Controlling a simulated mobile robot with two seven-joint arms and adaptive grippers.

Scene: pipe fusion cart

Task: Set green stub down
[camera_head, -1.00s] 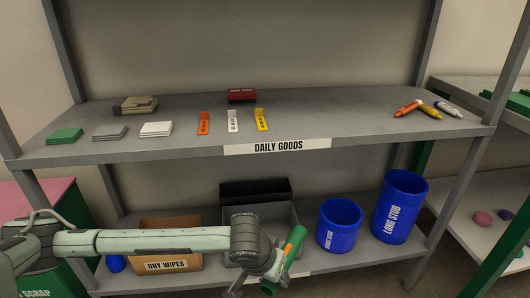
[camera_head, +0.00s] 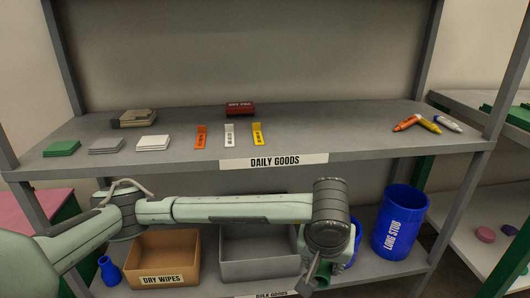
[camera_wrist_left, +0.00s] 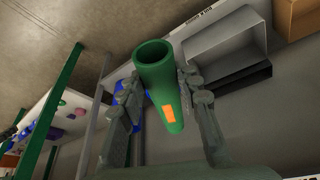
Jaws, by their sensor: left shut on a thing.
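My left gripper (camera_head: 313,277) is low in front of the lower shelf, right of centre in the head view. In the left wrist view it is shut on the green stub (camera_wrist_left: 158,75), a hollow green tube with an orange patch on its side. The tube's open end points up and away between the fingers. In the head view the stub is mostly hidden by my wrist. The blue LONG STUB bin (camera_head: 398,228) stands to the right on the lower shelf. A smaller blue bin (camera_head: 356,240) is largely hidden behind my wrist. My right gripper is not in view.
The lower shelf also holds a DRY WIPES box (camera_head: 163,278) and an open grey bin (camera_head: 258,271). The upper shelf (camera_head: 350,140) lies just above my forearm and carries cards, coloured tags, a red box (camera_head: 240,108) and markers (camera_head: 428,124).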

